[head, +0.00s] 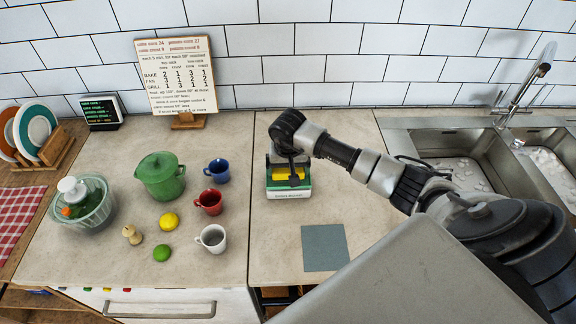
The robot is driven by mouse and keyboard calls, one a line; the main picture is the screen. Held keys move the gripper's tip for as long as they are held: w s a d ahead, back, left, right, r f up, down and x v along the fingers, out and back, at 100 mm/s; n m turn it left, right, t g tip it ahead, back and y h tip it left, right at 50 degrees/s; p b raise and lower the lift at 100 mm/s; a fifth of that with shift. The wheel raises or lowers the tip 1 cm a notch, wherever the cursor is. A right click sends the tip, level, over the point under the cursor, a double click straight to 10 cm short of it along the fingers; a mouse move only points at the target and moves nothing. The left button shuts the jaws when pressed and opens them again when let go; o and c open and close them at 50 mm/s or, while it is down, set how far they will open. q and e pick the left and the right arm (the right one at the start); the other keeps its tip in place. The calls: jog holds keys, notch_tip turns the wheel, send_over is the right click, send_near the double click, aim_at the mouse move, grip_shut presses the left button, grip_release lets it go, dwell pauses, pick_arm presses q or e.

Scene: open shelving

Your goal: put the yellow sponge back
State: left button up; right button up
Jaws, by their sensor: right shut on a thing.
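The yellow sponge (283,175) is at a small green and white holder (289,194) on the counter, in the middle of the head view. My right gripper (289,172) points down over the holder and is shut on the sponge. The gripper and wrist hide part of the sponge, so I cannot tell whether it rests on the holder's bottom. My left gripper is not in view.
Red (208,201), blue (217,171) and white (212,238) mugs, a green pot (161,176) and a lemon (169,221) stand left. The sink (470,160) is at the right.

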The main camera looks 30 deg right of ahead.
aim_at(289, 170)
jog(key=shift+f, duration=0.2)
jog(key=o, duration=0.6)
jog(key=shift+r, duration=0.1)
jog(key=shift+c, duration=0.2)
jog(key=shift+r, duration=0.35)
notch_tip(289, 170, up, 12)
jog(key=s+b, duration=0.1)
jog(key=b, duration=0.1)
jog(key=shift+s+a+f+b, duration=0.15)
jog(key=shift+a+f+b, duration=0.1)
jog(key=shift+a+b, duration=0.1)
